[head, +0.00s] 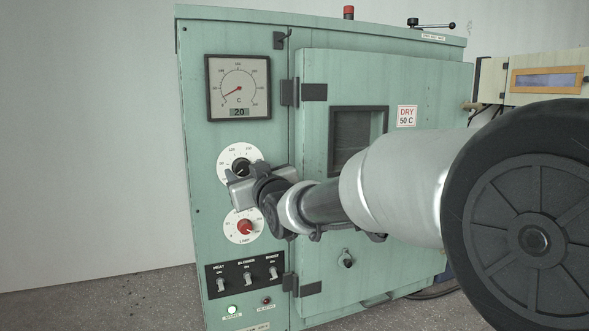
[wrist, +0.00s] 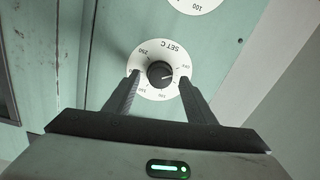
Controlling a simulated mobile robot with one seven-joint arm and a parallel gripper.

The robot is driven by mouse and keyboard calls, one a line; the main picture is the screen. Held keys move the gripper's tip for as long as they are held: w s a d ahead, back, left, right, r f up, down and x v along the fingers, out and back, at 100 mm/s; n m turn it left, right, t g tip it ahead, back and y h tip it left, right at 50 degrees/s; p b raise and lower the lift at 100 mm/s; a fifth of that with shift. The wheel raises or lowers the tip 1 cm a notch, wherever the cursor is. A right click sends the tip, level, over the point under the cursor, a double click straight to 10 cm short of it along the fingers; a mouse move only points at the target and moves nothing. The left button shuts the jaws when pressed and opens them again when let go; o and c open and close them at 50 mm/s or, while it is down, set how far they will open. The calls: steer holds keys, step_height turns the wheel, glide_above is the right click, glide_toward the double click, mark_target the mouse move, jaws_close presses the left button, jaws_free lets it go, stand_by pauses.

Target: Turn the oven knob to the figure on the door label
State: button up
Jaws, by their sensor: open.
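The green oven's door label (head: 407,116) reads "DRY 50 C". The oven knob (wrist: 160,74) is black, on a white dial marked "SET C" (wrist: 178,53); it also shows in the head view (head: 241,166), partly behind my gripper. A pale mark on the knob points right and slightly down in the wrist view; the nearby figures are too small to read surely. My gripper (wrist: 159,79) is open, its fingers on either side of the knob over the dial's edges, with gaps to the knob. It also shows in the head view (head: 243,184).
A red knob marked "LIMIT" (head: 245,227) sits below. A gauge (head: 239,88) above shows 20 on its display. The door (head: 390,75) is shut, right of the panel, behind my arm.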

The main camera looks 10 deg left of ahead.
steer(key=shift+w+a, duration=0.3)
steer(key=shift+w, duration=0.25)
steer(key=c, duration=1)
steer(key=shift+c, duration=0.2)
steer(key=shift+f+m+b, duration=0.1)
steer(key=shift+m+b, duration=0.2)
steer(key=shift+b, duration=0.05)
steer(key=m+b, duration=0.4)
steer(key=shift+f, duration=0.1)
steer(key=m+b, duration=0.3)
steer(key=m, duration=0.2)
steer(key=shift+m, duration=0.3)
